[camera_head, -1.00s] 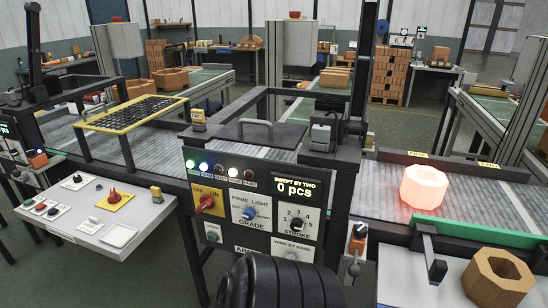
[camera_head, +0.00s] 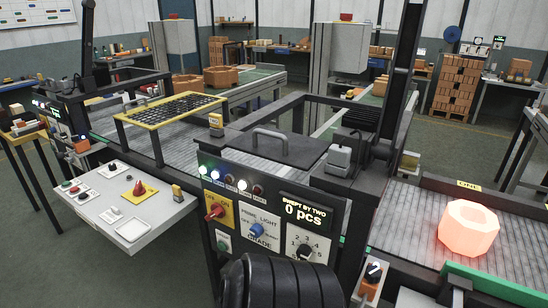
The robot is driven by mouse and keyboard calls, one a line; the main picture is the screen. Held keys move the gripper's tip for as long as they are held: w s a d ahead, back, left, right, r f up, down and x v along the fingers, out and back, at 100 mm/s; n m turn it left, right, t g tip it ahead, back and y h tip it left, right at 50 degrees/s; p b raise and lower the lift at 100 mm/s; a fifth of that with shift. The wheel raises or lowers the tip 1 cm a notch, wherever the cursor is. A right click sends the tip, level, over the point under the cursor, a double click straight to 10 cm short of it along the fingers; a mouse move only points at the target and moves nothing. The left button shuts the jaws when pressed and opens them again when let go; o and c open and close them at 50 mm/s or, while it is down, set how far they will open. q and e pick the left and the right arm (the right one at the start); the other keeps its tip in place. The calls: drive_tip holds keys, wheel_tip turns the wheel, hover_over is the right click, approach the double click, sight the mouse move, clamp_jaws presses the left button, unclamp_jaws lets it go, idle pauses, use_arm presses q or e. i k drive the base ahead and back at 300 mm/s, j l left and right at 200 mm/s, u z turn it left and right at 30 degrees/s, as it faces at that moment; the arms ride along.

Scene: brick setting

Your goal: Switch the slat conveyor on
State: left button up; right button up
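The slat conveyor's grey slatted bed (camera_head: 398,232) runs from the left middle to the right edge, under a dark machine frame. A glowing orange-white hollow block (camera_head: 468,228) stands on its right part. The front control panel (camera_head: 243,187) carries a row of lamps, a red rotary switch (camera_head: 215,212) on a yellow OFF/ON plate, a blue PRIME/LIGHT knob (camera_head: 256,230), a black numbered knob (camera_head: 304,251) and a display (camera_head: 304,212) reading "SWEPT BY TWO 0 pcs". The red switch's exact setting is too small to tell.
A pale side console (camera_head: 130,213) with buttons and a red knob on a yellow plate (camera_head: 139,190) juts out at left. A yellow-framed grating (camera_head: 172,110) stands over the conveyor. An orange-and-black switch box (camera_head: 372,280) is at lower right. Open floor lies at lower left.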

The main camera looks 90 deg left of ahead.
sight(138, 191)
drive_tip(key=u, duration=2.15)
